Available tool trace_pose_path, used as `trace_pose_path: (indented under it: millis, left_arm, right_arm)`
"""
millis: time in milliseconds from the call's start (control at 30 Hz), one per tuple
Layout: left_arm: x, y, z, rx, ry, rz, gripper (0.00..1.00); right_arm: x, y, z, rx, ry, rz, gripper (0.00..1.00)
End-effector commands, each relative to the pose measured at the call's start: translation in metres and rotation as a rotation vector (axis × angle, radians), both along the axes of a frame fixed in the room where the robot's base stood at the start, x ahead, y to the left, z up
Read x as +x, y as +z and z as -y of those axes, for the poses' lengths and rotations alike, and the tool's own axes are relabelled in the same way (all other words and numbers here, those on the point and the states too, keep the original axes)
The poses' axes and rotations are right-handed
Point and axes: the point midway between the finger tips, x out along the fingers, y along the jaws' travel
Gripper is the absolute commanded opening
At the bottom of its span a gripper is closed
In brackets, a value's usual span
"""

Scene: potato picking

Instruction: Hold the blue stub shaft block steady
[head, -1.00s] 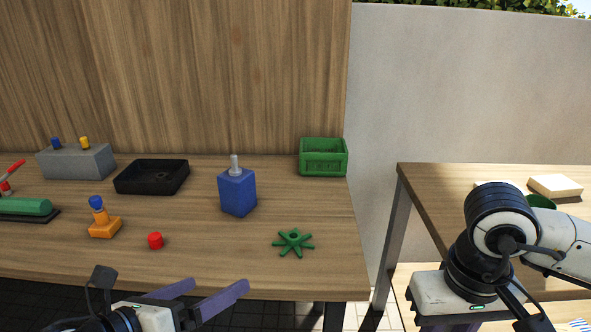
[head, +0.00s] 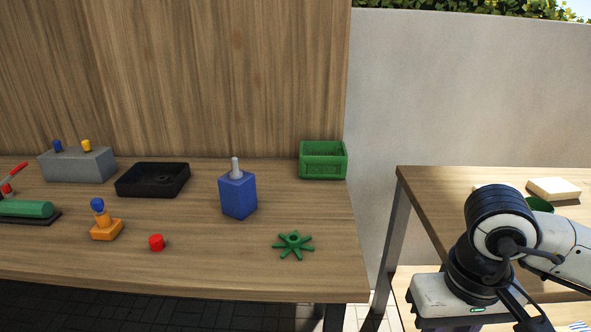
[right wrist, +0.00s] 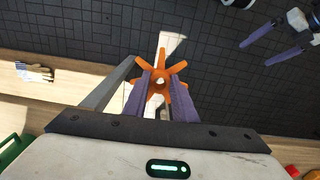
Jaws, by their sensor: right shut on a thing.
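The blue stub shaft block (head: 238,196) stands upright on the wooden table in the head view, with a grey shaft (head: 235,167) rising from its top. No gripper touches it. My right gripper (right wrist: 160,78) is shut on an orange star-shaped wheel (right wrist: 176,67), held between its purple fingers in the right wrist view; its fingers are out of the head view. My left gripper (right wrist: 255,55) shows at the top right of the right wrist view, its purple fingers apart and empty. It is out of the head view.
A green star wheel (head: 293,246) lies in front of the block. A red cap (head: 156,242), orange stand (head: 106,230), black tray (head: 152,180) and grey block (head: 77,165) lie to the left. A green crate (head: 323,160) stands at the back right. A second table (head: 440,190) is at right.

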Motion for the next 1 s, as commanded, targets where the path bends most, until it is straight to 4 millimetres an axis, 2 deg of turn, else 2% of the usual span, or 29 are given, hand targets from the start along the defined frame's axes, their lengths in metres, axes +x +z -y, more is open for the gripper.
trace_pose_path:
  millis: [33, 167, 567, 767, 1000]
  left_arm:
    - [-0.01, -0.007, -0.002, -0.03, 0.046, -0.03, 1.0]
    - [-0.021, -0.014, -0.005, -0.07, 0.108, -0.066, 1.0]
    - [-0.023, -0.015, -0.005, -0.074, 0.115, -0.07, 1.0]
    - [-0.022, -0.015, -0.005, -0.073, 0.114, -0.07, 1.0]
    - [-0.022, -0.015, -0.005, -0.073, 0.114, -0.07, 1.0]
  right_arm:
    - [0.0, 0.0, 0.0, 0.0, 0.0, 0.0, 0.02]
    - [0.001, 0.001, 0.0, 0.0, 0.0, 0.002, 0.02]
    - [0.001, 0.003, -0.005, 0.003, 0.022, 0.001, 0.02]
    - [0.006, 0.026, -0.038, 0.003, 0.179, 0.005, 0.02]
    - [0.014, 0.064, -0.094, 0.002, 0.458, 0.004, 0.02]
